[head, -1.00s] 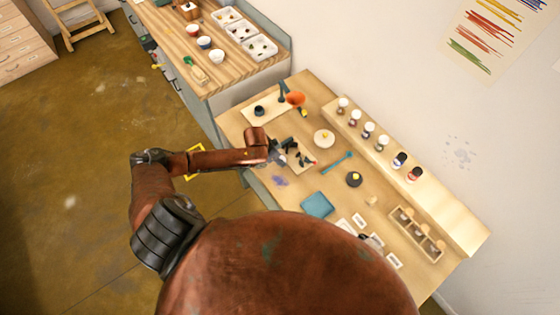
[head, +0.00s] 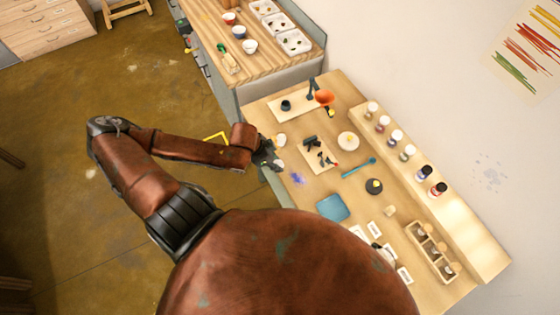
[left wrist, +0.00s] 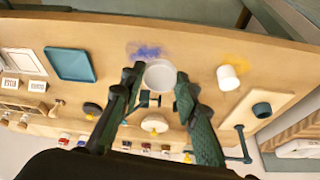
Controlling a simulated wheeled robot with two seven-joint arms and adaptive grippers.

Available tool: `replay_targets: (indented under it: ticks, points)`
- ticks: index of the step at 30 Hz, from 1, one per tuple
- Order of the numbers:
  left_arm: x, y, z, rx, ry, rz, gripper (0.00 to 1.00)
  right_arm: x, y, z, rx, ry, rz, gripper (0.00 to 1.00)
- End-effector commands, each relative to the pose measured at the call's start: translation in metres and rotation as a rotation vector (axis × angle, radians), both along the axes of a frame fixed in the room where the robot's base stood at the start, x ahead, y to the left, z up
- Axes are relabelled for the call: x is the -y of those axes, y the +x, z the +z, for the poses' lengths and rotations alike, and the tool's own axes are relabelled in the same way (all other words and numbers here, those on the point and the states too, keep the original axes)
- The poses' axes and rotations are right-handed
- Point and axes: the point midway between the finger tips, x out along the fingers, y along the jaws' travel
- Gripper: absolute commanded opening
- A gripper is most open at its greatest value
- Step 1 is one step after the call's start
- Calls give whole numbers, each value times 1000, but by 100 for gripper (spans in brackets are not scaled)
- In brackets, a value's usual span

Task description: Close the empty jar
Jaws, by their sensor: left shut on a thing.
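My left gripper (head: 268,156) is over the near left edge of the work table. In the left wrist view its two dark fingers (left wrist: 154,92) are shut on a round white piece (left wrist: 160,75), held at the fingertips. The piece also shows beside the gripper in the head view (head: 280,167). I cannot tell whether it is a lid or a vessel. A small white cup-like jar (left wrist: 228,79) stands apart from it near a yellow powder stain; in the head view it is just beyond the gripper (head: 281,140). Its inside cannot be made out.
Several capped jars (head: 397,137) line the raised shelf. A board (head: 285,104) with a dark cup is farther back.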

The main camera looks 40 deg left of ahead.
Motion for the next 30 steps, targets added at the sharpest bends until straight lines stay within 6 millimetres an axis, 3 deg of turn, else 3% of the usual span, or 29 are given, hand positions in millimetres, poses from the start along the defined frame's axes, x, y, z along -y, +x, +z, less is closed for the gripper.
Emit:
replay_targets:
  ticks: [10, 14, 22, 30]
  points:
    - [0, 0, 0, 0, 0, 1, 21, 2, 0, 0, -1, -2, 1, 27]
    - [5, 10, -3, 3, -2, 29, 21, 2, 0, -8, -1, -2, 1, 27]
    - [47, 74, -5, 10, -9, 239, 21, 2, -3, -57, -5, -2, 1, 27]
    - [104, 122, 20, 7, -7, 448, 21, 0, -8, -107, -13, 0, 0, 27]
